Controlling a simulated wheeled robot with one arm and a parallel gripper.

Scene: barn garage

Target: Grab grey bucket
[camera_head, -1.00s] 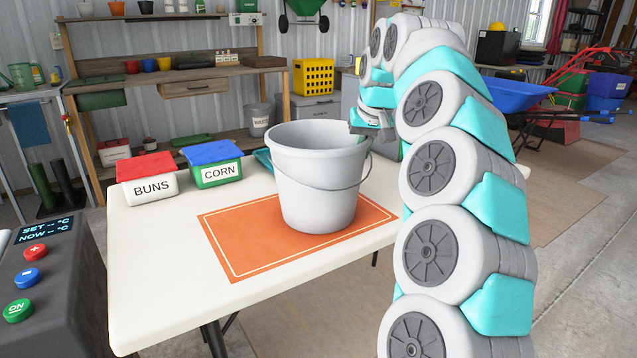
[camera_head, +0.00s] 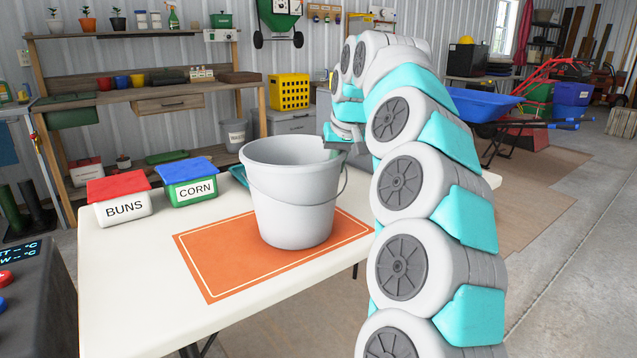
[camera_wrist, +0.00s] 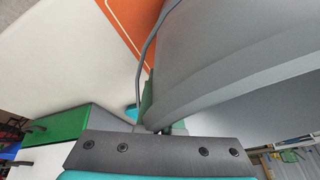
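The grey bucket (camera_head: 292,205) stands upright over the orange mat (camera_head: 225,265) on the white table, its wire handle hanging against its side. Whether its base touches the mat or hangs just above it, I cannot tell. My gripper (camera_head: 338,146) is at the bucket's right rim, with a green finger showing inside the opening. In the wrist view, the bucket wall (camera_wrist: 240,60) fills the right side, and my gripper (camera_wrist: 155,115) is closed over the rim. Most of the inner finger is hidden.
A BUNS box (camera_head: 122,205) with a red lid and a CORN box (camera_head: 190,187) with a blue lid stand left of the bucket. The white table (camera_head: 125,290) is clear at its front left. A dark control panel (camera_head: 35,300) is at the left edge.

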